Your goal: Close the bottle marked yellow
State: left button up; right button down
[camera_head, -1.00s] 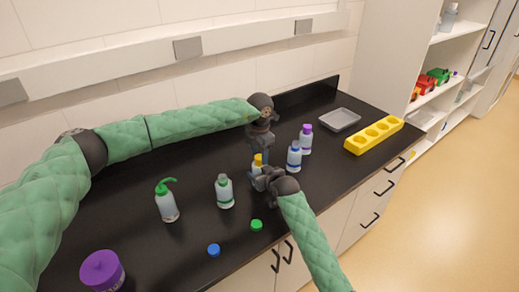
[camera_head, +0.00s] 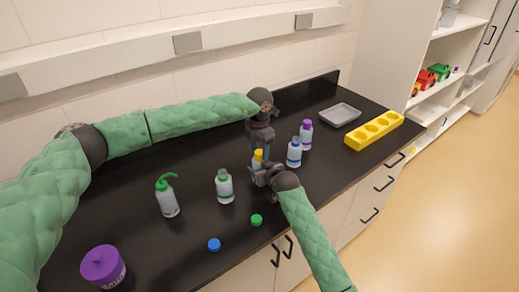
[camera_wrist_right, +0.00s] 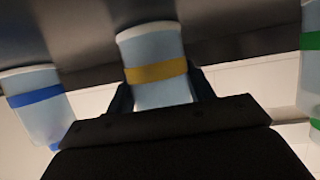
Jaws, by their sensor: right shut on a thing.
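The bottle marked yellow (camera_head: 256,166) stands on the black bench, partly hidden by my grippers, with a yellow top (camera_head: 258,155) on it. In the right wrist view the bottle (camera_wrist_right: 158,88) has a yellow band and sits between the fingers. My right gripper (camera_head: 262,174) is shut on its body from the front. My left gripper (camera_head: 261,147) points down right at the yellow top. Its fingertips are small and partly hidden, so I cannot tell whether they are open or shut, or touch the top.
A bottle with a blue band (camera_head: 294,154) and a purple-topped bottle (camera_head: 306,134) stand close on the right. A green-banded bottle (camera_head: 225,188) and a green-spouted bottle (camera_head: 167,197) stand left. Blue (camera_head: 214,244) and green (camera_head: 256,220) caps lie in front. A yellow rack (camera_head: 375,131) is at right.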

pick_arm(q)
jog(key=shift+r, duration=0.1)
notch_tip(320, 180, up, 12)
dwell(0.5)
pick_arm(e)
jog(key=shift+c, duration=2.4)
grip_release()
pick_arm(q)
jog(key=shift+f, duration=0.25)
pick_arm(e)
jog(key=shift+s, duration=0.1)
